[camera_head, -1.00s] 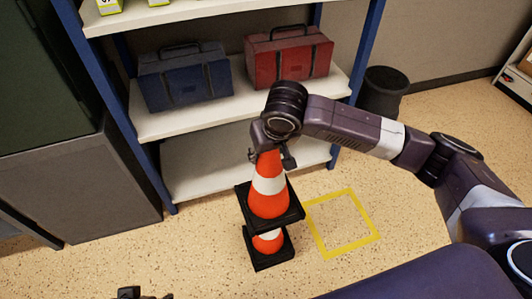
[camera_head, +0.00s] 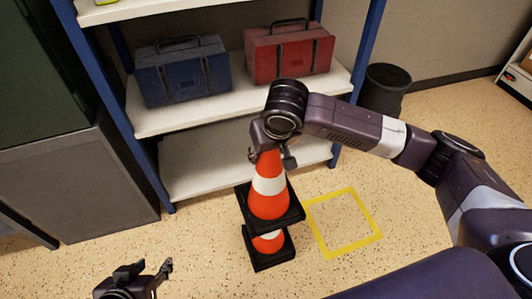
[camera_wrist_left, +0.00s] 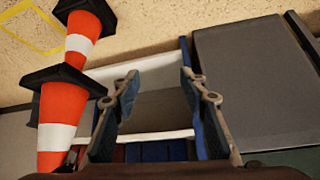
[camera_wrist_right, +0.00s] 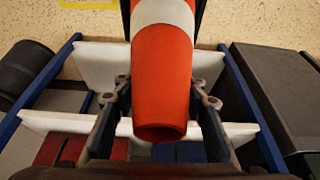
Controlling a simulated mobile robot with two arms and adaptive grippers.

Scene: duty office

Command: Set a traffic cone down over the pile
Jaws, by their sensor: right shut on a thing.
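An orange-and-white traffic cone (camera_head: 268,203) with a black square base is held upright by my right gripper (camera_head: 270,157), shut near its top. The held cone fills the middle of the right wrist view (camera_wrist_right: 162,75). Directly below it, another cone, the pile (camera_head: 267,244), stands on the floor on its black base. The held cone's base hides the lower cone's tip, so I cannot tell whether the tip is inside it. Both cones show in the left wrist view, the held one (camera_wrist_left: 62,105) and the lower one (camera_wrist_left: 82,42). My left gripper (camera_head: 147,273) is open and empty, low at left.
A yellow floor square (camera_head: 343,222) lies empty right of the cones. Behind stands a blue-framed shelf (camera_head: 200,118) with a blue toolbox (camera_head: 183,72) and a red toolbox (camera_head: 289,52). A grey cabinet (camera_head: 85,195) is at left, a dark bin (camera_head: 383,92) at back right.

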